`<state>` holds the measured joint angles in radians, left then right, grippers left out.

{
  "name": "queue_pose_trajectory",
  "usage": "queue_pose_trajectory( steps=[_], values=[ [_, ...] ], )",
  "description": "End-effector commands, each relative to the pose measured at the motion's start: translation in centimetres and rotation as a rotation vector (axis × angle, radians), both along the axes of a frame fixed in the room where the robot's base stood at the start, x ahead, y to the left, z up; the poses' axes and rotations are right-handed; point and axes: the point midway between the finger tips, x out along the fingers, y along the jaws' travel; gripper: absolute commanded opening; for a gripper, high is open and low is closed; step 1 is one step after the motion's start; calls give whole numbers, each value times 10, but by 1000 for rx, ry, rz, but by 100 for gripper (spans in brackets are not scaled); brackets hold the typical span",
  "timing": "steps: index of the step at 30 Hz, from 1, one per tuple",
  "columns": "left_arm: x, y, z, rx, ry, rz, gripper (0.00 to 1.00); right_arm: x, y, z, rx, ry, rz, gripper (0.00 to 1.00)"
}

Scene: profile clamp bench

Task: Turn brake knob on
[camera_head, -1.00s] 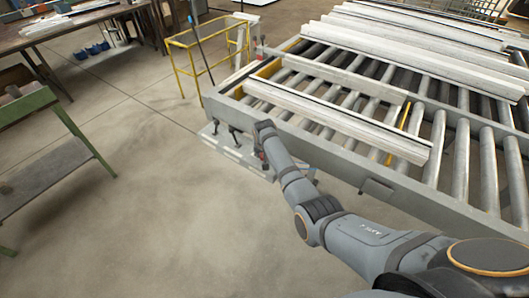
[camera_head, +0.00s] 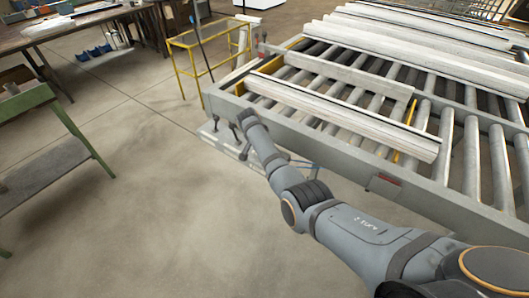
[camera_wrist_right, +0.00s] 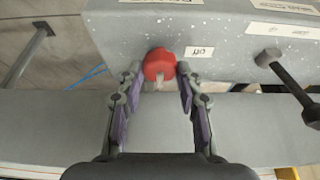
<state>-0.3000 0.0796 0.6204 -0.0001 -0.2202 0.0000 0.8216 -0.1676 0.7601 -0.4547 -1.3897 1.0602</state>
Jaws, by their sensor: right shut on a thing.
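The red brake knob (camera_wrist_right: 160,66) sits on the grey control box (camera_wrist_right: 215,30) in the right wrist view. The two fingertips of my right gripper (camera_wrist_right: 158,80) are on either side of it, shut on the knob. A white label (camera_wrist_right: 199,51) is just right of the knob; its writing is hard to read. In the head view my right gripper (camera_head: 246,120) is at the near left corner of the roller table, small and mostly hidden by its arm; the knob cannot be made out there. My left gripper is not in view.
A black lever (camera_wrist_right: 285,72) stands right of the knob and another lever (camera_wrist_right: 30,45) is at the left. The roller table (camera_head: 330,150) carries pale profiles (camera_head: 350,115). A yellow frame (camera_head: 180,62) and green bench (camera_head: 35,100) stand at left, with open floor between.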

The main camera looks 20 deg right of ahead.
Motion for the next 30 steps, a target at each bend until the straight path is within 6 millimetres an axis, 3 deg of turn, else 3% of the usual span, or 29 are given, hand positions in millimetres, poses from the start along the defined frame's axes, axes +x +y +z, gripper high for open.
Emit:
queue_pose_trajectory(
  steps=[14, 15, 19, 30],
  values=[
    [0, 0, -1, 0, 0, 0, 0, 0, 0, 0, 1, -1, -14, 5],
    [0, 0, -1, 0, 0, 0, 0, 0, 0, 0, 1, -1, -14, 39],
    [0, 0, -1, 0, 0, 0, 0, 0, 0, 0, 1, -1, -14, 56],
    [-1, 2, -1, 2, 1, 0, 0, 0, 2, 4, 0, -2, -12, 59]
  ],
)
